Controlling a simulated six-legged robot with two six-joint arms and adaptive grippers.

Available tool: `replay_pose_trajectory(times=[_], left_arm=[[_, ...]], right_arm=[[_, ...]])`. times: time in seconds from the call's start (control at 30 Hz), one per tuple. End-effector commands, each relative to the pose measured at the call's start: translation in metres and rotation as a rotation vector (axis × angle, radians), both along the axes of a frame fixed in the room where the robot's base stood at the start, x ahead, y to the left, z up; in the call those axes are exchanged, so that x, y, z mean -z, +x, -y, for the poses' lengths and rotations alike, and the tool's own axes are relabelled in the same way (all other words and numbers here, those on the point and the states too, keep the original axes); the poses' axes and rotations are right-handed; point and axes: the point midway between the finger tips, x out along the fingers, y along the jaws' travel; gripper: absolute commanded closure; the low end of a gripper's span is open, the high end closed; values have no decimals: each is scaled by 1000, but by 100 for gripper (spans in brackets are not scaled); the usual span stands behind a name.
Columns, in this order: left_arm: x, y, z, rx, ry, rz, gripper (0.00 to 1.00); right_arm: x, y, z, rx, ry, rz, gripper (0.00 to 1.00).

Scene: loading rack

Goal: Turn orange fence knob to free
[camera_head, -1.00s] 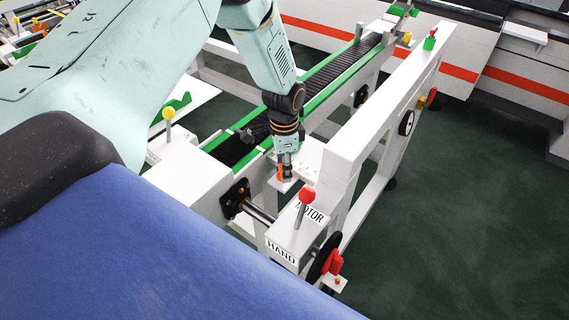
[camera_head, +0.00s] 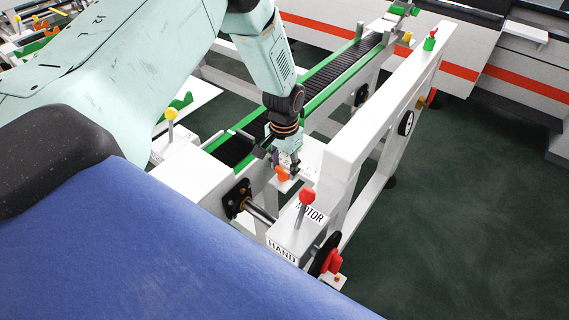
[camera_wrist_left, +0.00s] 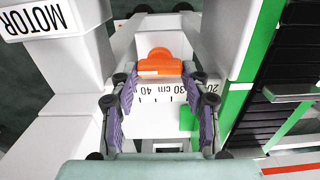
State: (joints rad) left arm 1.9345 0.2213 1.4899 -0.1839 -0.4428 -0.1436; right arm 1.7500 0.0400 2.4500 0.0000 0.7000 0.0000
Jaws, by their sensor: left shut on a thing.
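The orange fence knob (camera_wrist_left: 160,65) sits on a white plate with a centimetre scale (camera_wrist_left: 165,99). In the wrist view its bar lies crosswise between the two fingertips. My left gripper (camera_wrist_left: 160,76) is shut on the knob, one finger at each end of the bar. In the head view the left gripper (camera_head: 284,171) reaches down to the knob (camera_head: 282,175), beside the green-edged conveyor. The fingers partly cover the knob there. My right gripper is in neither view.
A white box marked HAND and MOTOR with a red-knobbed lever (camera_head: 307,196) stands in front of the gripper. A white frame beam (camera_head: 375,105) runs close on the right. The conveyor (camera_head: 335,75) lies behind. A yellow-knobbed lever (camera_head: 171,114) stands to the left.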

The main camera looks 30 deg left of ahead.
Motion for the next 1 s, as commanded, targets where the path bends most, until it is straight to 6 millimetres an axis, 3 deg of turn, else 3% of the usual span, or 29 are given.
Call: replay_pose_trajectory(times=[0.53,0.57,0.83,1.0], left_arm=[[-1,1,0,-26,0,2,85],[-1,1,0,-26,0,2,52],[0,0,0,-25,0,1,30],[0,0,0,-25,0,0,30]], right_arm=[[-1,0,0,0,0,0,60],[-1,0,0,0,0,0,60],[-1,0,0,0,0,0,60],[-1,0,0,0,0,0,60]])
